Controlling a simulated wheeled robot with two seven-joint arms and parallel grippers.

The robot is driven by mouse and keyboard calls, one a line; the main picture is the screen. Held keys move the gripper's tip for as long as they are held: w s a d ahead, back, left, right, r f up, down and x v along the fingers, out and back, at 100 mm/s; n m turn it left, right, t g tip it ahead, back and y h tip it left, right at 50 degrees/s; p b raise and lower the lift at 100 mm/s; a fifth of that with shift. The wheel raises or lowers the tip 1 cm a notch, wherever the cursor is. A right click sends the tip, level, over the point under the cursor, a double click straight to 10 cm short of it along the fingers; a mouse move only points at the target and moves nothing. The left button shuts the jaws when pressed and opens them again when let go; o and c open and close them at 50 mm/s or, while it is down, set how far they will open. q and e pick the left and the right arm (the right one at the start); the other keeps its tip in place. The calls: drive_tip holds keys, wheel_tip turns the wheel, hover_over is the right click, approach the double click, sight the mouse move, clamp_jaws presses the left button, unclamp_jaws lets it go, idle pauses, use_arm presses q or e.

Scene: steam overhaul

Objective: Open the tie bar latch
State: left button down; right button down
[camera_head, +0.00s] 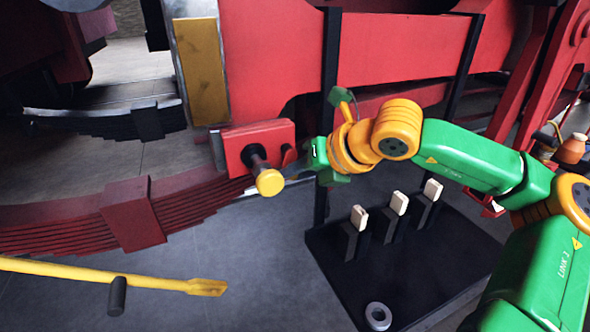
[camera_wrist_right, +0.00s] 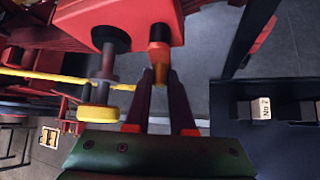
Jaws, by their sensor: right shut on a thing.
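A red block (camera_head: 262,140) sits at the end of the red leaf spring. A dark pin with a yellow round end (camera_head: 268,182) sticks out from it. Beside the pin is a small red latch piece (camera_head: 290,156), which in the right wrist view is a red lug with an orange-brown tip (camera_wrist_right: 158,52). My right gripper (camera_head: 289,168) is at this piece, its two dark fingers (camera_wrist_right: 160,80) closed around the tip. The exact contact is partly hidden. The yellow-ended pin (camera_wrist_right: 99,110) is just left of the fingers in the wrist view. My left gripper is not in view.
A black stand (camera_head: 420,280) with several pale-tagged posts (camera_head: 398,204) and a metal ring (camera_head: 378,316) is below right. A yellow bar (camera_head: 120,276) with a dark peg crosses the lower left. A red leaf spring (camera_head: 60,226) lies left. Grey floor shows between.

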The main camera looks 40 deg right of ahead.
drive_tip(key=shift+h, duration=0.3)
idle(0.4)
drive_tip(key=c, duration=0.8)
unclamp_jaws()
drive_tip(key=shift+o, duration=0.2)
drive_tip(key=b+v, duration=0.2)
drive_tip(key=v, duration=0.5)
drive_tip(key=shift+w+d, duration=0.1)
